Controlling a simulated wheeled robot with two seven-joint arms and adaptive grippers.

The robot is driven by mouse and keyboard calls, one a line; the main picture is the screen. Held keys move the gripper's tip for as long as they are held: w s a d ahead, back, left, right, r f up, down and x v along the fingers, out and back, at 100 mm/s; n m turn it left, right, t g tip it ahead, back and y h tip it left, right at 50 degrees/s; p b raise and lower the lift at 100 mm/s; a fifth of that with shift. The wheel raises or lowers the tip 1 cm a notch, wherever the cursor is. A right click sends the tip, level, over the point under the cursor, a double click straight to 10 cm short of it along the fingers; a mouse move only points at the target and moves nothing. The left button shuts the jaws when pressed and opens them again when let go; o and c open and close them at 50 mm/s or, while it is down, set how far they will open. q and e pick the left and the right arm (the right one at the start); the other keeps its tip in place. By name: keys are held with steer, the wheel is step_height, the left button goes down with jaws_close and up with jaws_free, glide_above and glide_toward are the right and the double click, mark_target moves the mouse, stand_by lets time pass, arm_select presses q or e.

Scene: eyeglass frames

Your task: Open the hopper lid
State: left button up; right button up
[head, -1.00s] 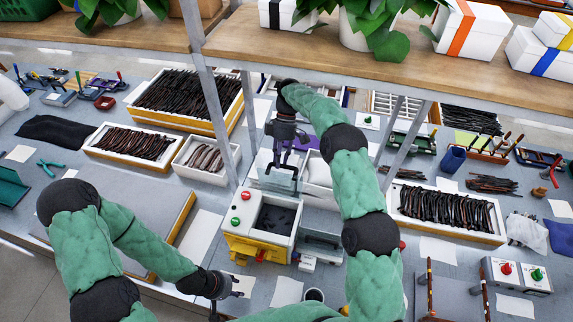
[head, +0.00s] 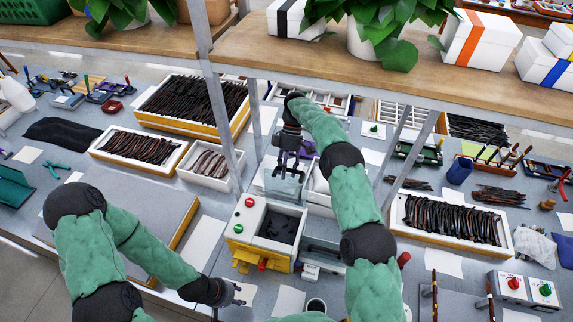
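The hopper is a white and yellow box (head: 237,240) with a red and a green button on its front left. Its top is uncovered, and dark pieces lie inside. A clear panel (head: 283,184), which looks like the hopper lid, stands raised at the hopper's back edge. My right gripper (head: 288,170) points down at the top of this panel, its fingers apart. I cannot tell whether it touches the panel. My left gripper (head: 240,294) is low in front of the hopper, apart from it, with its fingers spread and empty.
A tray of dark frame parts (head: 398,216) lies to the right of my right arm. A small tray (head: 183,165) stands behind left of the hopper. Metal shelf posts (head: 229,150) rise close behind the hopper, under a wooden shelf (head: 300,62).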

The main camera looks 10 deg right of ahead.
step_height(320, 180, up, 11)
steer(key=shift+w, duration=0.2)
stand_by(0.6)
steer(key=shift+f, duration=0.15)
